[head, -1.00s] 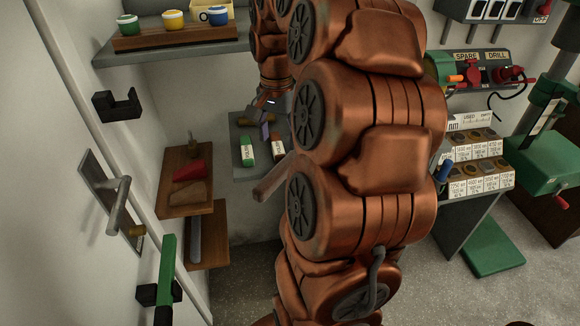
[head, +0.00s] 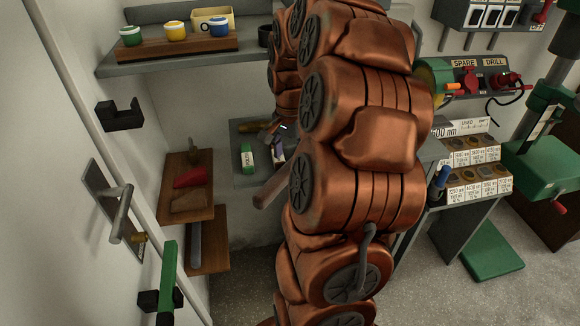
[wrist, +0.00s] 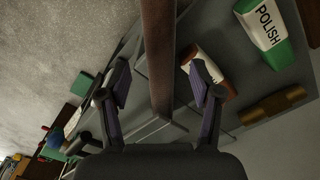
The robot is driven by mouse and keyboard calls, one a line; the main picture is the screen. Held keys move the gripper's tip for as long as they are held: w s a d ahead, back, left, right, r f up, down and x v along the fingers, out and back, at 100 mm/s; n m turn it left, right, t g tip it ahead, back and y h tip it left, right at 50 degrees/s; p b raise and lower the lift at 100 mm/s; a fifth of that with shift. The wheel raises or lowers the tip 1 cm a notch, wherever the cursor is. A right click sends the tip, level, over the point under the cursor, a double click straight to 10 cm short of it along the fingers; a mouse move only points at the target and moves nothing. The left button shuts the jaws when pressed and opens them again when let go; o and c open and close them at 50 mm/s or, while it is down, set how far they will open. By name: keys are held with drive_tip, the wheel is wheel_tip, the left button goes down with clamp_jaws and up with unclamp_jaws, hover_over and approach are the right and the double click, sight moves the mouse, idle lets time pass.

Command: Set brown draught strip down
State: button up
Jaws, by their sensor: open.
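The brown draught strip (wrist: 158,55) is a long narrow bar. In the wrist view it runs from the top edge down between my gripper's two fingers (wrist: 162,88), with a visible gap on both sides. The fingers are spread and not closed on it. In the head view the strip (head: 271,189) sticks out past the front of the grey shelf (head: 245,178); its other end is hidden behind my arm. My gripper (head: 276,138) is partly hidden there, low over the shelf. I cannot tell exactly how the strip is supported.
On the shelf are a green-and-white POLISH container (wrist: 264,32), a brown-and-white box (wrist: 207,70) close to one finger, and a brass-coloured cylinder (wrist: 272,105). Small wooden shelves (head: 187,207) are on the left. An upper shelf (head: 180,60) holds cups.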

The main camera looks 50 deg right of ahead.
drive_tip(key=shift+f, duration=1.1)
clamp_jaws()
